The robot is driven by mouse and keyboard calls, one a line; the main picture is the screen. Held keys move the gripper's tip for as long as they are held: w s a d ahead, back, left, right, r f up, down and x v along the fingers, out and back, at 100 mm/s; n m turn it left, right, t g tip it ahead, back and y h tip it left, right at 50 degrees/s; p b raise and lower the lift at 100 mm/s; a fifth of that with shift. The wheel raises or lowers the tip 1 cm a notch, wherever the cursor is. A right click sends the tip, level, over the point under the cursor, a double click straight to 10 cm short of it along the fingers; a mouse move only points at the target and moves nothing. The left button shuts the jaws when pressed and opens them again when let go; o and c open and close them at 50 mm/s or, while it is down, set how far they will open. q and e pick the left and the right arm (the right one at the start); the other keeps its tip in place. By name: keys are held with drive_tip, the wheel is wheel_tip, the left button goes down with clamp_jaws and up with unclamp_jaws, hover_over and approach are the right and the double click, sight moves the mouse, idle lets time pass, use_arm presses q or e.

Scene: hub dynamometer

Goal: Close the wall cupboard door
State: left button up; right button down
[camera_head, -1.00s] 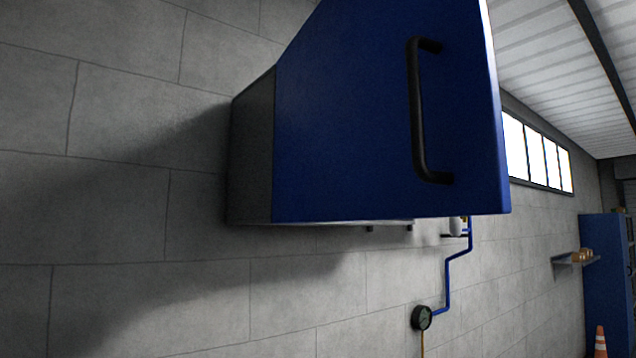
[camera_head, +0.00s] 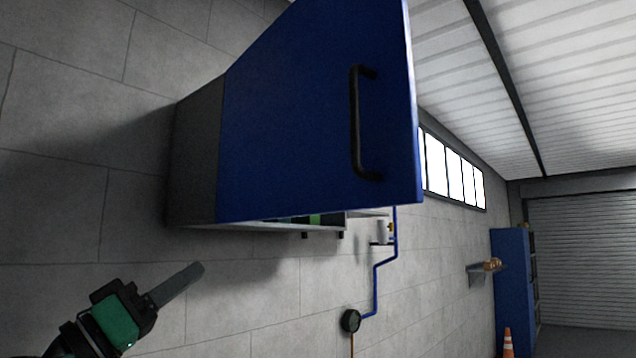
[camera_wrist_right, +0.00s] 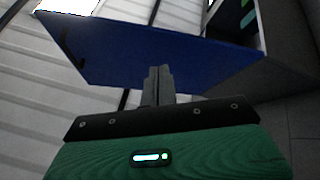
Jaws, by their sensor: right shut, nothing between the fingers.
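The wall cupboard (camera_head: 195,155) is a grey box on the block wall. Its blue door (camera_head: 290,120) stands open, swung out from the box, with a black bar handle (camera_head: 358,125) on its outer face. Below the door's lower edge a bit of the cupboard's inside shows, with green items in it. My right gripper (camera_head: 198,270) is shut and empty, below and left of the cupboard, apart from the door. In the right wrist view, the gripper's fingers (camera_wrist_right: 158,75) point up toward the blue door (camera_wrist_right: 150,48), and the cupboard's open inside (camera_wrist_right: 240,20) shows at upper right. My left gripper is out of view.
A small shelf (camera_head: 478,275), a blue cabinet (camera_head: 510,290) and an orange cone (camera_head: 507,343) stand farther right. The air below the door looks free.

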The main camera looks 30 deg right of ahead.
drive_tip(key=s+r+m+g, duration=0.3)
drive_tip(key=s+m+g, duration=0.1)
drive_tip(key=s, duration=0.4)
drive_tip(key=s+r+m+g, duration=0.3)
drive_tip(key=s+m+g, duration=0.15)
drive_tip(key=s, duration=0.35)
drive_tip(key=p, duration=0.6)
approach(352, 166)
drive_tip(key=shift+m+t, duration=0.25)
drive_tip(key=x, duration=0.5)
drive_tip(key=shift+s+r, duration=0.15)
drive_tip(key=shift+r, duration=0.1)
use_arm(q)
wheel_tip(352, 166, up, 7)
drive_tip(key=p, duration=0.1)
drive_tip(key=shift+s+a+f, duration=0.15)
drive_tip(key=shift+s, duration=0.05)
use_arm(e)
drive_tip(key=shift+d+r, duration=0.15)
drive_tip(key=shift+d, duration=0.65)
